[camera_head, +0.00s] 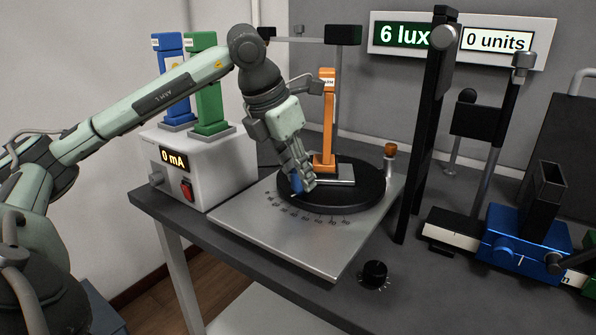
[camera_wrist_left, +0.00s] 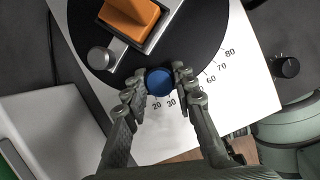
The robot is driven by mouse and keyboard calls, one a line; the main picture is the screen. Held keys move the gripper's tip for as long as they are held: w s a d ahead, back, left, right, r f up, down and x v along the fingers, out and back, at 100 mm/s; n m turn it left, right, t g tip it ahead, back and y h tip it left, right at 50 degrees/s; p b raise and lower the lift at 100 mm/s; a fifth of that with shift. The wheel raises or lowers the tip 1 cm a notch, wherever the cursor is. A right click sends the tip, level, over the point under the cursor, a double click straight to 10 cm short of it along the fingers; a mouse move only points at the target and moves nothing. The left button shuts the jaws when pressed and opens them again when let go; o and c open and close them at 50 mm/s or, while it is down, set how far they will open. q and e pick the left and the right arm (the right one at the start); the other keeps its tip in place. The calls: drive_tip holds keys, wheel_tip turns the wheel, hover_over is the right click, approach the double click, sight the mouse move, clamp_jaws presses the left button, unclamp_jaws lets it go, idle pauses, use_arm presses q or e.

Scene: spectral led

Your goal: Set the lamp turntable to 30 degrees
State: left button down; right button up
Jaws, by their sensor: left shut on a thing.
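The lamp turntable is a black disc (camera_head: 360,192) on a light metal plate with a printed degree scale, also in the left wrist view (camera_wrist_left: 200,40). A blue knob (camera_wrist_left: 160,82) stands at the disc's edge, near the 20 and 30 marks; its blue shows in the head view (camera_head: 294,195). My left gripper (camera_wrist_left: 160,84) is shut on this knob, one finger on each side; in the head view it reaches down over the near edge (camera_head: 302,188). An orange lamp post (camera_head: 327,120) stands on the disc. The fingers hide part of the scale, so I cannot read the exact angle.
A white supply box (camera_head: 203,170) with blue and green lamps stands left of the plate. A black upright (camera_head: 424,140) and blue-based rig (camera_head: 515,250) stand right. A small black dial (camera_head: 375,273) sits in front. A wall display (camera_head: 404,36) reads 6 lux.

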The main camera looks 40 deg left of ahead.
use_arm(q)
drive_tip(key=shift+d, duration=0.1)
idle(0.3)
drive_tip(key=c, duration=1.2)
unclamp_jaws()
drive_tip(key=v, duration=1.2)
